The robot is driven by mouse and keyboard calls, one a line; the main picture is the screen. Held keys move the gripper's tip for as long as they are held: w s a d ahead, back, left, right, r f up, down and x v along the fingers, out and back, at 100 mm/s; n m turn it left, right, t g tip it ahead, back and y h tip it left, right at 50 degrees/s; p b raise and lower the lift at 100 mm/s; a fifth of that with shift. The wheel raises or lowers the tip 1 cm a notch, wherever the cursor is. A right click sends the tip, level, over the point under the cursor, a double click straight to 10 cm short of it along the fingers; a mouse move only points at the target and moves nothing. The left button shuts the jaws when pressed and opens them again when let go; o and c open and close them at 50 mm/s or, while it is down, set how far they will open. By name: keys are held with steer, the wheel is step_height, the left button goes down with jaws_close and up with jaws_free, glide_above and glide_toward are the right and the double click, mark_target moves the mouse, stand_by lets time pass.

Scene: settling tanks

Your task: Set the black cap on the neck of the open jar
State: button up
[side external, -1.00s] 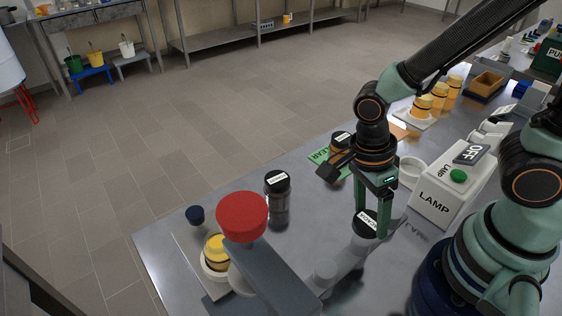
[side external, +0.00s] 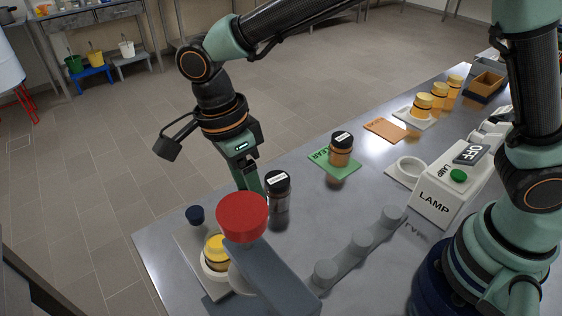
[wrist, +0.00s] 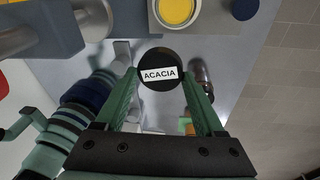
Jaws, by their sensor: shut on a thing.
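In the wrist view, the black cap (wrist: 161,68), labelled ACACIA, is between the two fingers of my gripper (wrist: 160,80), which is shut on it. In the side external view my gripper (side external: 250,182) is over the near left part of the bench; its fingertips and the cap are hidden behind the red knob. A jar with a round yellow top (side external: 216,246) stands in a white ring on a plate, left of and below my gripper. It also shows at the top of the wrist view (wrist: 176,10), apart from the cap. I cannot tell whether its yellow top is bare contents.
The red knob (side external: 242,213) on a grey body stands close to the jar. A black-capped jar (side external: 278,192) is just right of my gripper. A dark blue knob (side external: 195,215) is at the left. Grey posts (side external: 361,243), a lamp box (side external: 450,195) and a jar on a green mat (side external: 320,161) lie right.

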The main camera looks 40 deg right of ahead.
steer(key=r, duration=0.2)
glide_above(219, 237)
steer(key=shift+f+n, duration=0.15)
steer(key=shift+n, duration=0.15)
steer(key=shift+f, duration=3)
steer(key=shift+f, duration=0.5)
steer(key=o, duration=0.9)
steer(key=shift+r, duration=0.1)
steer(key=shift+r, duration=3.45)
steer(key=shift+w, duration=0.1)
